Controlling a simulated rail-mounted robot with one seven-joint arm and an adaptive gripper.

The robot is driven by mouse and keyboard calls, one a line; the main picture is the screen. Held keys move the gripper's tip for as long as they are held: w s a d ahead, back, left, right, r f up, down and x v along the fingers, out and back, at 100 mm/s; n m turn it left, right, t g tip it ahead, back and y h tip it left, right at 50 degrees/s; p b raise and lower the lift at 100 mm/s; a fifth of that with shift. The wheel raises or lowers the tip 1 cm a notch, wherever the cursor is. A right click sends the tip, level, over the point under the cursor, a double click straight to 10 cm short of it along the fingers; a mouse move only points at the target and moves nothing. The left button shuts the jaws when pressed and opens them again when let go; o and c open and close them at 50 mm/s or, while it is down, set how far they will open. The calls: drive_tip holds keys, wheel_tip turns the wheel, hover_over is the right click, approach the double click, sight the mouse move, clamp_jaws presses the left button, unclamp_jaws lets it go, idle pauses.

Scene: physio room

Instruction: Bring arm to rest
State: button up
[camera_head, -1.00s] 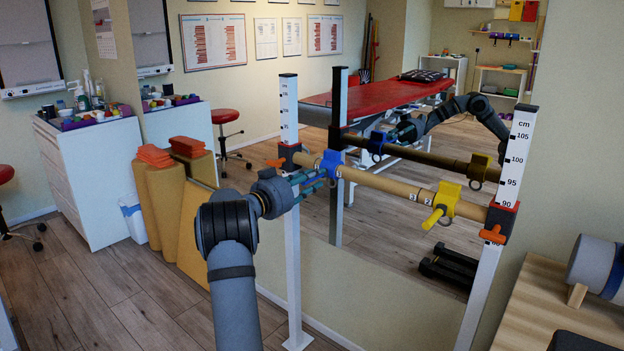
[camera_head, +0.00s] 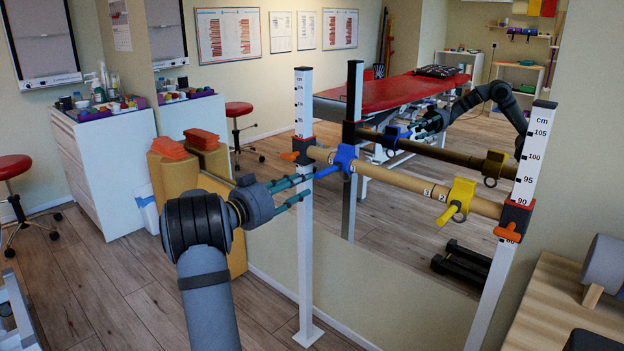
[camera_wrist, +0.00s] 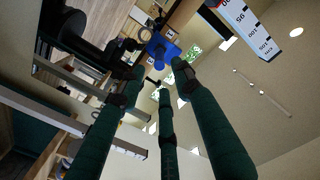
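My gripper (camera_head: 307,186) is left of the measuring frame, its teal fingers pointing right toward the blue clamp (camera_head: 344,157) on the wooden bar (camera_head: 393,184). The fingers are spread and hold nothing. The blue clamp's handle points at the fingertips; in the head view I cannot tell how small the gap is. In the wrist view, the fingers stand apart and the blue clamp (camera_wrist: 161,49) shows beyond their tips. A yellow clamp (camera_head: 458,198) sits farther right on the bar.
White scaled posts (camera_head: 304,220) with orange-handled clamps carry the bar. A mirror behind it reflects my arm and the red couch. Orange blocks (camera_head: 202,138) and yellow rolls stand behind my arm. A wooden table (camera_head: 556,310) is at lower right.

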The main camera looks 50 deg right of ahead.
drive_tip(key=shift+a, duration=0.7)
